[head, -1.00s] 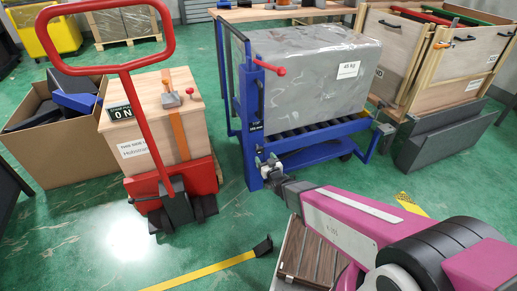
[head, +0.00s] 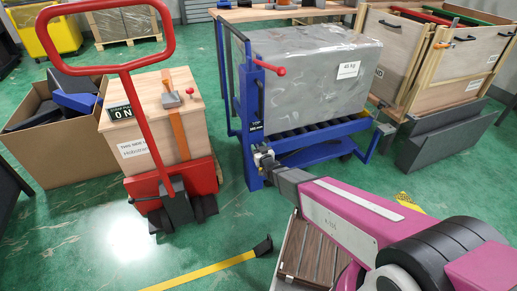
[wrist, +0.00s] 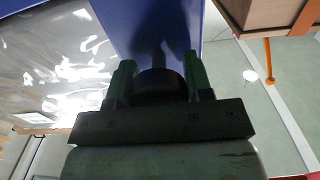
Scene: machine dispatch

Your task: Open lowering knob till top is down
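The blue lift table (head: 250,142) stands upright at centre, with a red-tipped lever (head: 281,71) on its post. Its roller top (head: 318,131) sits a little above the lower blue frame and carries a grey wrapped box (head: 310,85) labelled 45 kg. My gripper (head: 263,158) is at the front of the blue post, low down. In the wrist view a dark round knob (wrist: 160,88) lies between the two green-tinted fingers, with no clear gap on either side. A thin stem runs from the knob towards the blue post. In the head view my gripper hides the knob.
A red hand truck (head: 150,130) with a wooden box (head: 175,110) stands left, close to the lift table. An open cardboard box (head: 45,160) is farther left.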

